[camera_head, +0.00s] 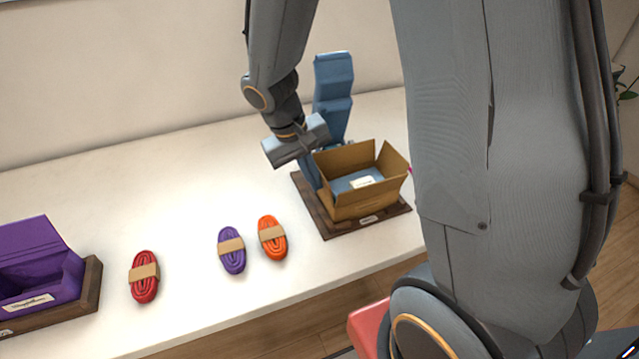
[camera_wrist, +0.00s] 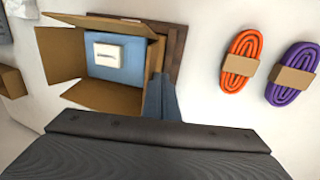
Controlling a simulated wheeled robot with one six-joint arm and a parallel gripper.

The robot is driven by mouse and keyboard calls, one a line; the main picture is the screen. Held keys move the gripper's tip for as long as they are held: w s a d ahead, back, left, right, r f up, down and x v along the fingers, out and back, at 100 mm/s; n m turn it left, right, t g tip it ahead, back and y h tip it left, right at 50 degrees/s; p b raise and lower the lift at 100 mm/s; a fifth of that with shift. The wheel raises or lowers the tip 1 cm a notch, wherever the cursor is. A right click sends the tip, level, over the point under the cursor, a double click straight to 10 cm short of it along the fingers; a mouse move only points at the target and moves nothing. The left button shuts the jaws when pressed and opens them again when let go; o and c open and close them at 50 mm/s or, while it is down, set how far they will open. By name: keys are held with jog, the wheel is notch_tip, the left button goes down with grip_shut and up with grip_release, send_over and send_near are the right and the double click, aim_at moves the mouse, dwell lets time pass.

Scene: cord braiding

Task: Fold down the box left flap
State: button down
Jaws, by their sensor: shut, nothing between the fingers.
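The open cardboard box (camera_head: 360,205) stands on a dark wooden board, and it also shows in the wrist view (camera_wrist: 105,98). A blue item with a pale label (camera_head: 350,182) lies inside. Its flaps stand up or lean outward. The left flap (camera_head: 326,188) is upright, partly behind my gripper; it appears as a narrow edge on the right of the box in the wrist view (camera_wrist: 156,57). My gripper (camera_head: 312,178) is shut and empty, pointing down just outside the left flap. In the wrist view its blue-grey fingers (camera_wrist: 161,95) are beside that flap's corner; contact cannot be told.
Orange (camera_head: 272,238), purple (camera_head: 231,250) and red (camera_head: 144,276) cord bundles lie left of the box. A purple box (camera_head: 38,262) stands at far left. A tall blue object (camera_head: 333,95) rises behind the cardboard box.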

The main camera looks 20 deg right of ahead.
jog(key=shift+d+r+p, duration=0.3)
jog(key=shift+d, duration=0.45)
jog(key=shift+d, duration=0.9)
jog(key=shift+d+f, duration=0.35)
jog(key=shift+d, duration=0.4)
